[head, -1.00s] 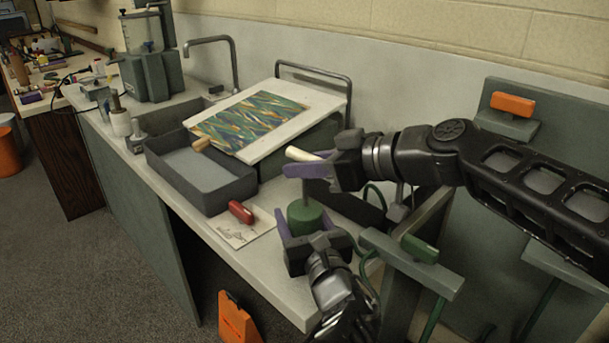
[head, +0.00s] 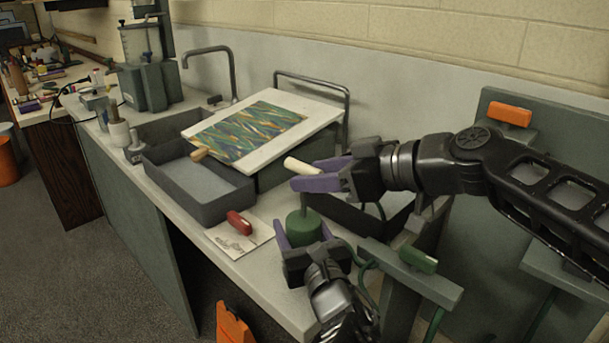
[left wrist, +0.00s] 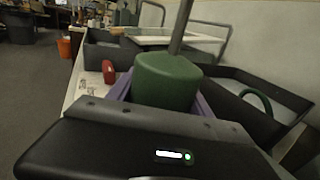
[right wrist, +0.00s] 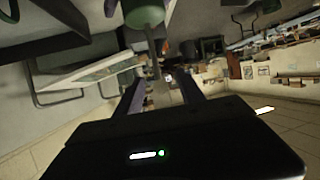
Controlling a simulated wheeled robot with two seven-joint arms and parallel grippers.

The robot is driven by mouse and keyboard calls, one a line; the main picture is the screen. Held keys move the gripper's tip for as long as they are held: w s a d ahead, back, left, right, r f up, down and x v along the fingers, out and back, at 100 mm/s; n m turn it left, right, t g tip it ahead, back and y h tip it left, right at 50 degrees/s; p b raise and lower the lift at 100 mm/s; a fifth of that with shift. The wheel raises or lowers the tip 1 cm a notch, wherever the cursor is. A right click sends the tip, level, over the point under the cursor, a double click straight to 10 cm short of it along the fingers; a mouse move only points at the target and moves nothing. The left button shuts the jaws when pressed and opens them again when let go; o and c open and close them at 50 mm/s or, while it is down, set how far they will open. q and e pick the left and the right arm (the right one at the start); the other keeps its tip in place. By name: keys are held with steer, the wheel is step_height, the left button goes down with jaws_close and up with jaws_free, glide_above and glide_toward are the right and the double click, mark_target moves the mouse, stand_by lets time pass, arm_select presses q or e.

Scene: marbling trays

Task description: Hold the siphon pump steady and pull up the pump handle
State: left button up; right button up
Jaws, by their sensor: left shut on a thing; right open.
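The siphon pump has a green body (head: 303,228) that stands near the front edge of the counter, with a thin grey rod rising from it. The cream pump handle (head: 303,166) lies crosswise at the rod's top. My left gripper (head: 302,238) is shut around the green body; the left wrist view shows the body (left wrist: 167,82) between its purple fingers. My right gripper (head: 322,174) is open at the handle, its purple fingers on either side of it. In the right wrist view the rod (right wrist: 154,45) runs down towards the space between the fingers; the handle is hard to make out there.
A grey tray (head: 218,205) and a sloped white board (head: 318,115) with a marbled sheet are behind to the left. A red-handled tool (head: 239,222) lies on a card in front. A dark tray (head: 385,225) is behind the pump. A green-handled stand (head: 418,260) is close right.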

steer(key=v, duration=0.9)
arm_select(q)
steer(key=o, duration=1.6)
steer(key=v, duration=1.2)
